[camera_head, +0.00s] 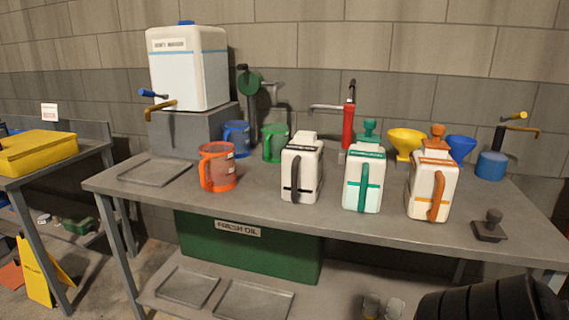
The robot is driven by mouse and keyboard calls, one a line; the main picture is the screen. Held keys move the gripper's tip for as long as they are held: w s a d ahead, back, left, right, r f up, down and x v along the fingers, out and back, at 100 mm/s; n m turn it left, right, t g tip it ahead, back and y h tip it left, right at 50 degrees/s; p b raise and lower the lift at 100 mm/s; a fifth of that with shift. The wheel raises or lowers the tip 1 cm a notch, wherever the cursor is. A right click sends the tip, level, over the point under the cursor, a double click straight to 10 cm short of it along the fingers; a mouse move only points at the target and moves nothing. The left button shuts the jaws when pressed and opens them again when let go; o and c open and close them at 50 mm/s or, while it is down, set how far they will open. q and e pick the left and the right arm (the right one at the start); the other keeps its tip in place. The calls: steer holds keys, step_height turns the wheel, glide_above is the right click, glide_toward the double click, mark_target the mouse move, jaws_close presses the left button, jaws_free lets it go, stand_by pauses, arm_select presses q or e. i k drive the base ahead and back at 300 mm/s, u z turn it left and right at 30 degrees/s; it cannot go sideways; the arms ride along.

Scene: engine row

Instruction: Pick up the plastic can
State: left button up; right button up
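Three white plastic cans stand upright in a row on the grey workbench (255,191). One can with a black handle (301,168) is near the middle. One with a green handle and green cap (363,180) stands to its right. One with an orange handle and orange cap (432,183) stands furthest right. The cans stand apart, with narrow gaps between them.
Orange (217,167), blue (236,138) and green (274,143) jugs stand left of the cans. Yellow (405,143) and blue (461,149) funnels are behind. A white tank (189,70) stands back left. Bench space in front of the cans is narrow but clear.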

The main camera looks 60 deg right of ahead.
mark_target(301, 158)
steer(key=z, duration=0.8)
steer(key=i, duration=0.95)
steer(key=z, duration=1.05)
